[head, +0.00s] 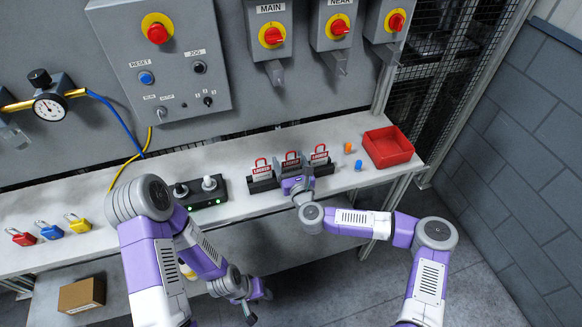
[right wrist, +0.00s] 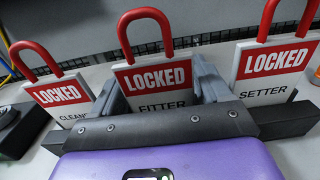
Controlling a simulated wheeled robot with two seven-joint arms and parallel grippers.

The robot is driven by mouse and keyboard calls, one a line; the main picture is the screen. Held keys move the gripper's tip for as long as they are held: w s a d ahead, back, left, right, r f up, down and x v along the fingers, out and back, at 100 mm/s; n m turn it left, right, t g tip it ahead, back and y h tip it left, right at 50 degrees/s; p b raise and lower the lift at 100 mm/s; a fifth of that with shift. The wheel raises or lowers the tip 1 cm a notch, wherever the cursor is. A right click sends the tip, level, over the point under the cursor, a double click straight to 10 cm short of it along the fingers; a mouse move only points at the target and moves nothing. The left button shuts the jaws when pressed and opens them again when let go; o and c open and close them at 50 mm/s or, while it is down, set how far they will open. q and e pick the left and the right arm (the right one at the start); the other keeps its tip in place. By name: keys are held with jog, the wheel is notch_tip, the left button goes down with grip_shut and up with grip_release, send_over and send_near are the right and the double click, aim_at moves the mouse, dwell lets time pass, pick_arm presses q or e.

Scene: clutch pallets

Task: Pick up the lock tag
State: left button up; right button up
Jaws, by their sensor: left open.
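Three lock tags with red shackles and "LOCKED" labels stand in a dark rack (head: 263,186) on the bench. In the right wrist view they read CLEANER, partly hidden (right wrist: 60,94), FITTER (right wrist: 155,78) and SETTER (right wrist: 272,70). My right gripper (head: 291,182) is at the middle tag. Its grey fingers (right wrist: 163,88) stand on either side of the FITTER tag, close to its edges. Whether they press on it I cannot tell. The tag sits upright, level with its neighbours. My left gripper (head: 259,304) is open and empty, low in front of the bench.
A red bin (head: 388,147) stands at the bench's right end, beside orange and blue pegs (head: 353,156). A black switch box (head: 198,193) stands left of the rack. Several padlocks (head: 50,231) lie far left. A cardboard box (head: 82,295) is below. The control panel rises behind.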

jog(key=c, duration=0.7)
jog(key=shift+o, duration=0.2)
notch_tip(320, 180, up, 10)
jog(key=p, duration=0.2)
